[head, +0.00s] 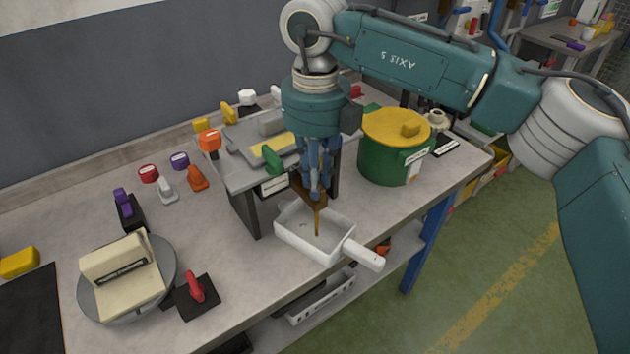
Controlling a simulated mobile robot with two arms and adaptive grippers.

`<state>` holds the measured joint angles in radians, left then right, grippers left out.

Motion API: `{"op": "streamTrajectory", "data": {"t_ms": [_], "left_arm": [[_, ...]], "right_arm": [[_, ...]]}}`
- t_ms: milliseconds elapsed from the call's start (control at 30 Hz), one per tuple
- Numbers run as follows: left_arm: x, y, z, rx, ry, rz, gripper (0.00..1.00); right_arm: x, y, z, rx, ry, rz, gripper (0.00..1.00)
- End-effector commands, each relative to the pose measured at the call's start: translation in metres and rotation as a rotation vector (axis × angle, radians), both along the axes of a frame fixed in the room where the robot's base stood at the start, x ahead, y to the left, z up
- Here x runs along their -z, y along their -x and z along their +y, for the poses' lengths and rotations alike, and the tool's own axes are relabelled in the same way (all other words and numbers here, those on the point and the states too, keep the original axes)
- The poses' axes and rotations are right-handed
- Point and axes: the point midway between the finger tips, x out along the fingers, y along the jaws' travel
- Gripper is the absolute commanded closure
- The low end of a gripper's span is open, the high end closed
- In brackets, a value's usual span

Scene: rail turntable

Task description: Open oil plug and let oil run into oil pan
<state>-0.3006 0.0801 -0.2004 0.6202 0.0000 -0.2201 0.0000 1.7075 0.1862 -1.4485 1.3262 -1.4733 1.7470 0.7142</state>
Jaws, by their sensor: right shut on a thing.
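The white oil pan (290,238) sits on the table near its front edge, with its handle (363,255) pointing right and out past the edge. My right gripper (315,194) points down above the pan, beside the front of a raised grey housing (240,180). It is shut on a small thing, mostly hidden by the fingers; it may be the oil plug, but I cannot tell. A brown-orange shape (307,190) shows by the fingertips. A thin brown-orange streak (317,222) runs from there down to the pan; it looks like oil. My left gripper is out of view.
A green lever (274,160) is on the housing's front. A green pot with a yellow lid (383,165) stands right of my gripper. At left are a round grey plate with a cream block (122,277), a red-handled piece (196,287) and several coloured knobs.

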Motion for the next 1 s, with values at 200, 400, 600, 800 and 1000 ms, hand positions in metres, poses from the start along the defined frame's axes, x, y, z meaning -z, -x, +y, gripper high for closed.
{"op": "streamTrajectory", "data": {"t_ms": [200,400,600,800,1000], "left_arm": [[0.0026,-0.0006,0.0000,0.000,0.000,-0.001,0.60],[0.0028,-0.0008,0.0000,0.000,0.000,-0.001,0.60],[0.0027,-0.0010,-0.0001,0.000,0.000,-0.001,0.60],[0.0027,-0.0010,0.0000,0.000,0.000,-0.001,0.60],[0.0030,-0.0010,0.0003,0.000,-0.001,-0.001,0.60]], "right_arm": [[-0.0038,-0.0024,-0.0001,-0.049,-0.004,-0.009,1.00],[-0.0043,-0.0025,-0.0001,-0.062,-0.005,-0.010,1.00],[-0.0046,-0.0027,-0.0001,-0.061,-0.005,-0.011,1.00],[-0.0038,-0.0024,-0.0003,-0.061,-0.004,-0.009,0.62],[-0.0020,-0.0012,-0.0003,-0.062,-0.002,-0.004,0.62]]}}
